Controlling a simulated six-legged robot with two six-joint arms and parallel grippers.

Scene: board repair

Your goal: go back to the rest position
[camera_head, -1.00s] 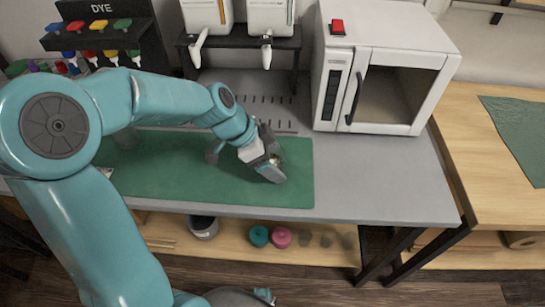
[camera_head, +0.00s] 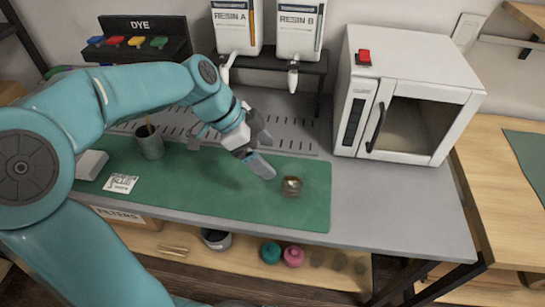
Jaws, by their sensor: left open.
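My left gripper (camera_head: 260,150) is open and empty above the green mat (camera_head: 230,212), over the mat's back edge. Its arm comes in from the left and covers part of the bench. A small brownish item (camera_head: 291,186) lies on the right part of the mat, below and to the right of the fingers and apart from them. My right gripper does not show.
A white oven (camera_head: 407,100) with a red button on top stands at the back right. Resin dispensers (camera_head: 299,32) and a dye rack (camera_head: 140,40) stand at the back. A grey cup (camera_head: 150,142) and a label card (camera_head: 121,183) are at the left.

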